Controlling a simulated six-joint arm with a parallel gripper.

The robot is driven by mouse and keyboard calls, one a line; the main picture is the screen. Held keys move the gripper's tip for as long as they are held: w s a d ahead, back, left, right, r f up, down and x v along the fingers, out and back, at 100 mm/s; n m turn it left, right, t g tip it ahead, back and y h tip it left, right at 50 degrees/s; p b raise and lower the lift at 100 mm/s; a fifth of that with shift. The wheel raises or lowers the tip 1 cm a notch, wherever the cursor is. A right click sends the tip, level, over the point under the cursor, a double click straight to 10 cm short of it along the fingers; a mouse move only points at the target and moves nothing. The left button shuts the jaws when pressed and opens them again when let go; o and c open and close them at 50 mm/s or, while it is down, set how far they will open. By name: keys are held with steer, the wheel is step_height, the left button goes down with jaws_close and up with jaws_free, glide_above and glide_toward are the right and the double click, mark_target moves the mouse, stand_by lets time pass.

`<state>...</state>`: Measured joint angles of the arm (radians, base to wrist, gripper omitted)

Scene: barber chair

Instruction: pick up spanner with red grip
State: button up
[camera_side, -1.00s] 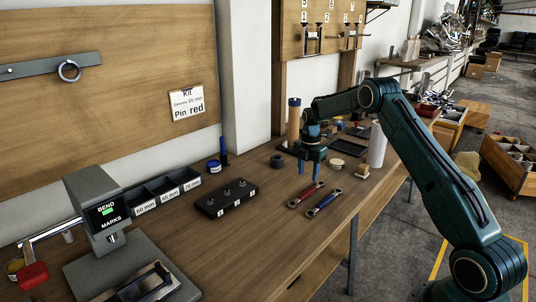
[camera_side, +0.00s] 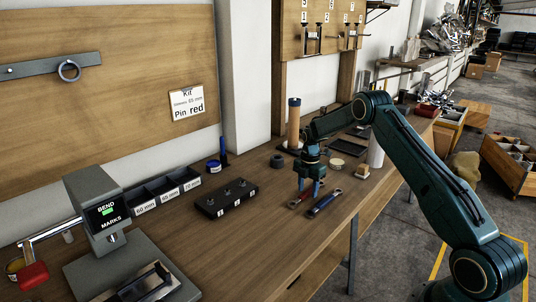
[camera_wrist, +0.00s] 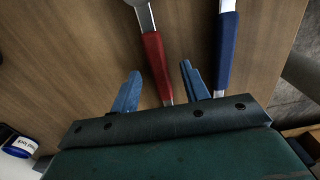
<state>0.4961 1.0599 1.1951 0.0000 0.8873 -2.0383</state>
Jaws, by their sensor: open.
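The spanner with the red grip (camera_side: 302,199) lies on the wooden bench. In the wrist view its red grip (camera_wrist: 156,65) lies between my two blue fingers, nearer the right one, with its metal end running off the top edge. My gripper (camera_side: 309,190) is open and points down over this spanner; it also shows in the wrist view (camera_wrist: 161,88). I cannot tell how far the fingertips are above the bench. A spanner with a blue grip (camera_side: 323,205) lies just right of the red one; its grip (camera_wrist: 226,55) is outside my right finger.
A black block with several pegs (camera_side: 226,200) stands left of the spanners. A dark ring (camera_side: 277,161) and a yellowish tin (camera_side: 336,163) are behind. A white cylinder (camera_side: 376,158) is at the right.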

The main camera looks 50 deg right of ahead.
mark_target(307, 191)
steer(key=shift+f, duration=0.25)
steer(key=shift+c, duration=0.3)
jaws_close()
steer(key=shift+r, duration=0.1)
step_height(307, 191, up, 20)
stand_by(0.8)
stand_by(0.5)
